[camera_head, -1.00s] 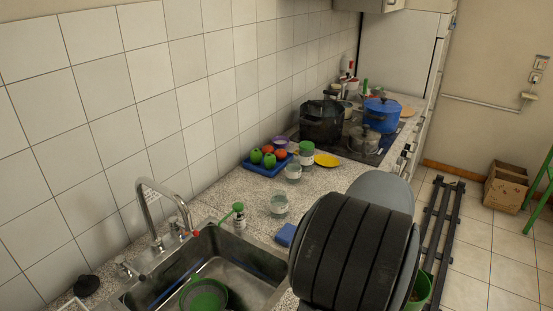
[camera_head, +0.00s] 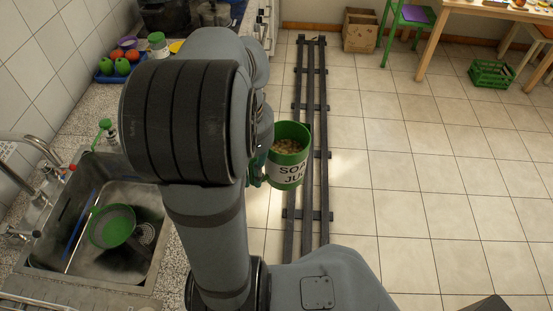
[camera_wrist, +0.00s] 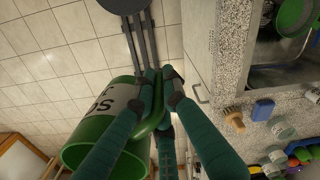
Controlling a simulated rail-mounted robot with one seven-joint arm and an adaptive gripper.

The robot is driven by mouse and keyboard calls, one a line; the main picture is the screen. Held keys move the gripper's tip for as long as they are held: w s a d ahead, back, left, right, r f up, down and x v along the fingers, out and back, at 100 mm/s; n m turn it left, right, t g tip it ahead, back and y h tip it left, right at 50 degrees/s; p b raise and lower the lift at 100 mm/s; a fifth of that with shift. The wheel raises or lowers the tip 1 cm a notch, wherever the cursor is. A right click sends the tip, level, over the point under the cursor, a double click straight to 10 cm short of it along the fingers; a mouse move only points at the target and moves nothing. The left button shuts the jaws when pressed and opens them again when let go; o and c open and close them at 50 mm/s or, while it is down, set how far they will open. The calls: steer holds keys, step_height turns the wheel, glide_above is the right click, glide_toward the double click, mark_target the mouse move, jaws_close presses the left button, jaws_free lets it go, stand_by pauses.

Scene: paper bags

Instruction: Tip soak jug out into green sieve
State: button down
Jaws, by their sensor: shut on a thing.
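The soak jug (camera_head: 287,166) is green with a white label and holds pale, bean-like contents. It is upright over the floor, to the right of the counter. My gripper (camera_wrist: 150,95) is shut on the jug's handle in the wrist view, where the jug (camera_wrist: 100,150) fills the lower left; in the head view my arm mostly hides the gripper. The green sieve (camera_head: 112,226) lies in the sink (camera_head: 150,265), apart from the jug. Part of the sieve also shows at the top right of the wrist view (camera_wrist: 293,18).
A tap (camera_head: 22,150) stands at the sink's left. A green-topped bottle (camera_head: 106,132) stands behind the sink. A blue tray (camera_head: 104,75) of fruit is farther back. In the wrist view, a brush (camera_wrist: 234,118) and blue sponge (camera_wrist: 262,110) lie near the counter edge.

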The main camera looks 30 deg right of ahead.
steer(key=a+f+n, duration=0.2)
steer(key=a+n, duration=0.7)
steer(key=a, duration=0.5)
steer(key=a+f+n, duration=0.3)
steer(key=a+n, duration=0.6)
steer(key=a, duration=0.6)
steer(key=shift+w+f+b, duration=0.15)
steer(key=shift+w+b, duration=0.2)
steer(key=shift+b, duration=0.05)
